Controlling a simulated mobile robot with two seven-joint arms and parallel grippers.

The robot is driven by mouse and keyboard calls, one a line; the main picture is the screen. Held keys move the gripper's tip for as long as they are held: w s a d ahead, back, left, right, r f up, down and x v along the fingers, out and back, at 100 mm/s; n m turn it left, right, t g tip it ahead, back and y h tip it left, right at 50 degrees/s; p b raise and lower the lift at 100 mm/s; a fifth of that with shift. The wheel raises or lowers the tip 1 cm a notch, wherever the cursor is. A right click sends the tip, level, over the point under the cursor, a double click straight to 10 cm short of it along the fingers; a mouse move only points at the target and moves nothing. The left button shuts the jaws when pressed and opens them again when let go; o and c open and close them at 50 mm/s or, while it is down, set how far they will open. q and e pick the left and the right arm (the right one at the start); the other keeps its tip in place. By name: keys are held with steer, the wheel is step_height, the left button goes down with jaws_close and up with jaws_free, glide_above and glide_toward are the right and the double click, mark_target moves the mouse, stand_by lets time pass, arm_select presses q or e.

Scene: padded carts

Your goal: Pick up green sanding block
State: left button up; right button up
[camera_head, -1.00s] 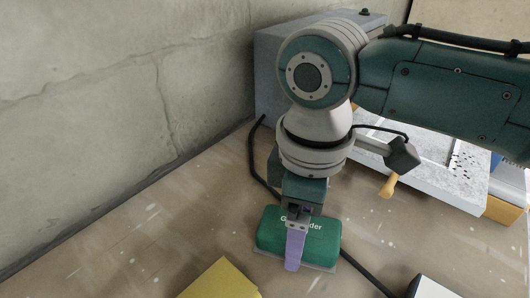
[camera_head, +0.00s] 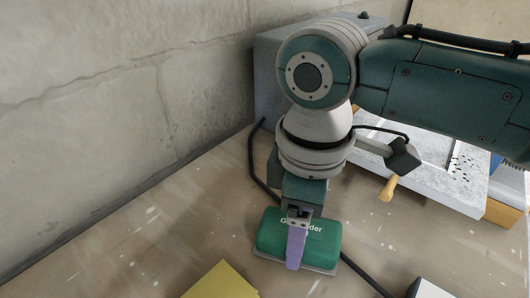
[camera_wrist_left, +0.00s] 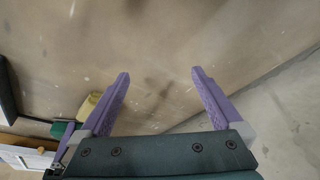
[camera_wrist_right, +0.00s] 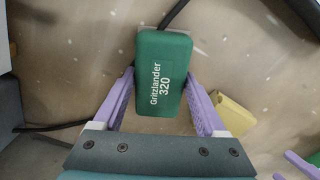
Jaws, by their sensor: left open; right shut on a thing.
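The green sanding block (camera_head: 270,232) lies on the brown surface in the head view, with white lettering on its top and a grey edge beneath. My right gripper (camera_head: 297,246) comes down over it from above. In the right wrist view the block (camera_wrist_right: 162,55) sits between the purple fingers of my right gripper (camera_wrist_right: 160,82), which are shut on its sides. The block appears to rest on the surface. My left gripper (camera_wrist_left: 158,75) is open and empty in the left wrist view, above bare surface. The left arm is not in the head view.
A yellow block (camera_head: 222,282) lies in front and left of the green block; it also shows in the right wrist view (camera_wrist_right: 232,112). A black cable (camera_head: 362,274) runs behind and beside the green block. A grey box (camera_head: 268,75) stands by the wall. Surface at left is clear.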

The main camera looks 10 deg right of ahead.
step_height(320, 180, up, 20)
steer(key=p, duration=0.4)
steer(key=shift+p, duration=0.4)
steer(key=shift+f, duration=0.15)
